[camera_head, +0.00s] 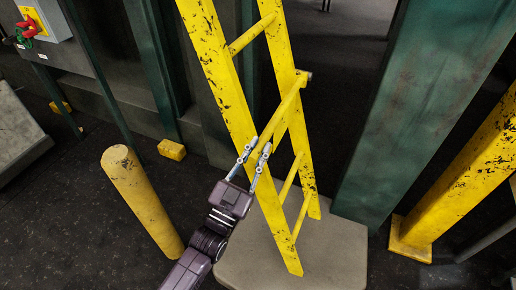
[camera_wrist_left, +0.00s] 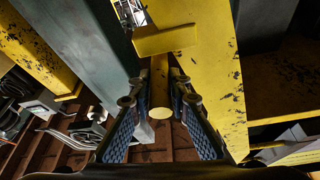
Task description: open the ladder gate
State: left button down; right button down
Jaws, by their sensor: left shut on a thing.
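The yellow ladder (camera_head: 222,75) stands upright in the middle of the head view, its paint chipped. The ladder gate, a yellow bar (camera_head: 284,108), slants from a hinge-like end at the right rail down toward the left rail. My left gripper (camera_head: 259,146) is shut on the lower, free end of this bar. In the left wrist view the bar's round end (camera_wrist_left: 160,112) sits between the two fingers, beside a broad yellow rail (camera_wrist_left: 208,60). Part of the bar is hidden by the fingers. My right gripper is not in view.
A yellow bollard (camera_head: 143,200) stands left of my left arm. A green column (camera_head: 410,110) and a yellow post (camera_head: 465,170) stand on the right. A grey slab (camera_head: 335,255) lies at the ladder's foot. A switch box (camera_head: 45,18) is at the upper left.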

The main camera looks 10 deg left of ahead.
pick_arm(q)
jog(key=w+d+r+g+y+p, duration=0.1)
jog(key=w+r+g+p, duration=0.2)
jog(key=r+p, duration=0.5)
jog(key=w+d+r+g+y+p, duration=0.1)
jog(key=w+r+g+p, duration=0.2)
jog(key=r+p, duration=0.4)
jog(key=shift+w+d+r+n+y+p, duration=0.3)
jog(key=shift+w+r, duration=0.45)
jog(key=shift+r, duration=3.65)
jog(key=shift+a, duration=0.1)
jog(key=c, duration=1.8)
grip_release()
jog(key=v, duration=1.2)
jog(key=shift+r, duration=0.1)
jog(key=shift+c, duration=0.2)
